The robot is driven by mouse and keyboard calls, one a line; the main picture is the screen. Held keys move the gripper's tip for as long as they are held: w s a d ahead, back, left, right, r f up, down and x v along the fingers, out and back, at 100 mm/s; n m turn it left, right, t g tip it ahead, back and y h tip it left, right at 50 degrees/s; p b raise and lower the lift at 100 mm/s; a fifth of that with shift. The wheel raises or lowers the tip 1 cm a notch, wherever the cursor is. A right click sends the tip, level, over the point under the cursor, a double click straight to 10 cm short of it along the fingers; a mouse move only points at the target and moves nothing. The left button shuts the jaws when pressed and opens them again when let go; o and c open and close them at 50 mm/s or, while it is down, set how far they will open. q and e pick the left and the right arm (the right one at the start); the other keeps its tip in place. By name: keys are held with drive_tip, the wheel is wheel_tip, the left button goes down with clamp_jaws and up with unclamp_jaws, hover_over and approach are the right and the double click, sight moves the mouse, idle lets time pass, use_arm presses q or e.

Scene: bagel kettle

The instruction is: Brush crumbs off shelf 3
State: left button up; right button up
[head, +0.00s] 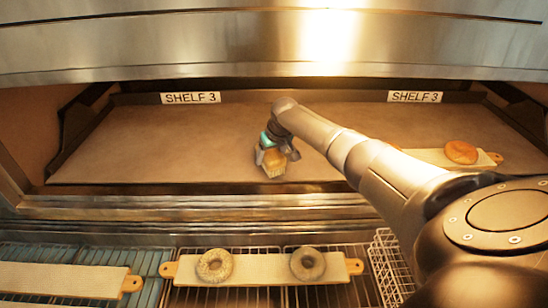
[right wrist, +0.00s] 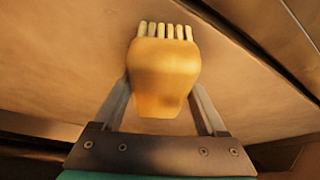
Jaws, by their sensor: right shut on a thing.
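Shelf 3 (head: 150,140) is a wide brown surface inside the oven, with two "SHELF 3" labels at its back. My right gripper (head: 270,158) is over the front middle of the shelf. It is shut on a brush (head: 274,164) with an orange-tan body and pale bristles. In the right wrist view the brush (right wrist: 165,75) sits between the two fingers (right wrist: 165,95), bristles pointing away from the gripper. I cannot tell whether the bristles touch the shelf. No crumbs can be made out. My left gripper is not in view.
A board (head: 425,156) with an orange-topped bagel (head: 461,152) lies at the shelf's right. Below, a board (head: 250,270) holds two bagels on a wire rack, and an empty board (head: 60,280) lies at left. A white wire basket (head: 388,262) stands by my right arm. The shelf's left side looks clear.

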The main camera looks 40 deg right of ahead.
sight(283, 155)
drive_tip(key=shift+s+d, duration=0.75)
drive_tip(key=shift+d, duration=0.15)
drive_tip(key=shift+s+d, duration=1.5)
drive_tip(key=shift+d, duration=0.3)
drive_tip(key=shift+s+d, duration=1.5)
drive_tip(key=shift+d, duration=0.25)
drive_tip(key=shift+w+a, duration=1.3)
drive_tip(key=shift+a, duration=0.2)
drive_tip(key=shift+w+a, duration=1.25)
drive_tip(key=shift+a, duration=0.25)
drive_tip(key=shift+w+a+f, duration=0.1)
drive_tip(key=shift+w+a, duration=1.05)
drive_tip(key=shift+a, duration=0.3)
drive_tip(key=shift+r, duration=3.05)
drive_tip(key=shift+w, duration=0.1)
drive_tip(key=shift+r, duration=1.5)
